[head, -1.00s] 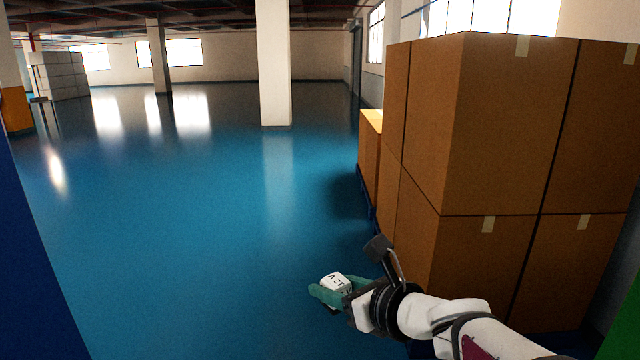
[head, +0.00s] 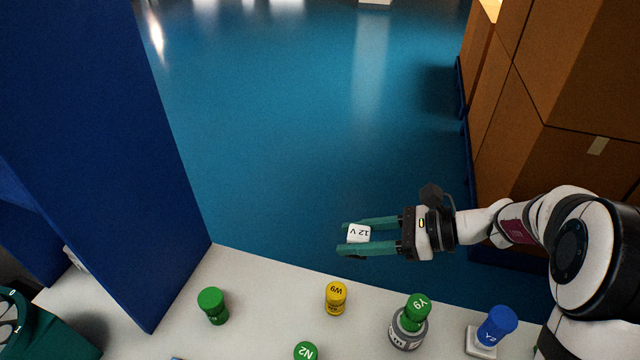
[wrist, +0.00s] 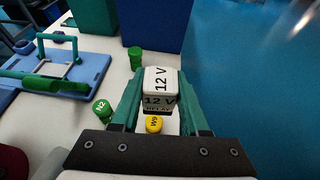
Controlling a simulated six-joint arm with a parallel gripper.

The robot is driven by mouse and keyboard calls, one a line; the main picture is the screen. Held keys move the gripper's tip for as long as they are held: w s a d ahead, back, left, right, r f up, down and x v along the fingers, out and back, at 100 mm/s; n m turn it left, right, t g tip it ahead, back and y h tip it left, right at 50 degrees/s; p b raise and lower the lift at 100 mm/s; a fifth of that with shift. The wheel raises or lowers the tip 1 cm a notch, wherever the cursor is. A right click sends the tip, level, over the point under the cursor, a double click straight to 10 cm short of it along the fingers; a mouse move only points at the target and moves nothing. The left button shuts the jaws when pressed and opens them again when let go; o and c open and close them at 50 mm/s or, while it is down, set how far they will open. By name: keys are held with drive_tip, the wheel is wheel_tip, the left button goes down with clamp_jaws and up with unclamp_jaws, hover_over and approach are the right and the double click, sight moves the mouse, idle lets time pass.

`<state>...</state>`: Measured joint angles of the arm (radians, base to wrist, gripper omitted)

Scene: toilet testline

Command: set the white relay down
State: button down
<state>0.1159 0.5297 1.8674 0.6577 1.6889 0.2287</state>
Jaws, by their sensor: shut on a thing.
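The white relay (head: 357,233) is a small white block marked "12 V" in the head view. It also shows in the wrist view (wrist: 160,82), where its side reads "12 V RELAY". My gripper (head: 356,238) has green fingers and is shut on the relay, one finger on each side. In the head view it hangs beyond the far edge of the white table (head: 255,275), with blue floor behind it. My gripper shows in the wrist view (wrist: 160,90) with the relay between its fingertips.
On the table stand a yellow piece "W9" (head: 336,298), a green piece (head: 212,305), green "N2" (head: 306,351), green "Y9" (head: 417,307) and a blue piece (head: 497,325). A tall blue panel (head: 95,150) rises at left. Cardboard boxes (head: 580,90) are stacked at right.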

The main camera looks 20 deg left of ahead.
drive_tip(key=s+a+f+n+g+h, duration=0.1)
drive_tip(key=s+a+f+n+g, duration=0.1)
drive_tip(key=s+a+f+g, duration=0.1)
drive_tip(key=s+a+f+n+g+h, duration=0.1)
drive_tip(key=s+a+f, duration=0.4)
drive_tip(key=f, duration=0.5)
drive_tip(key=s+a+f+n+g+h, duration=0.2)
drive_tip(key=s+a+f+n+g, duration=0.2)
drive_tip(key=a+f+n, duration=0.1)
drive_tip(key=shift+s+a+f+g, duration=0.15)
drive_tip(key=shift+a+f, duration=0.25)
drive_tip(key=shift+a, duration=0.1)
drive_tip(key=shift+s+a+f+g, duration=0.1)
drive_tip(key=shift+a+f+g, duration=0.05)
drive_tip(key=shift+a+f, duration=0.3)
drive_tip(key=shift+f, duration=0.15)
drive_tip(key=shift+f, duration=0.2)
drive_tip(key=shift+f, duration=0.4)
drive_tip(key=shift+c, duration=2.1)
unclamp_jaws()
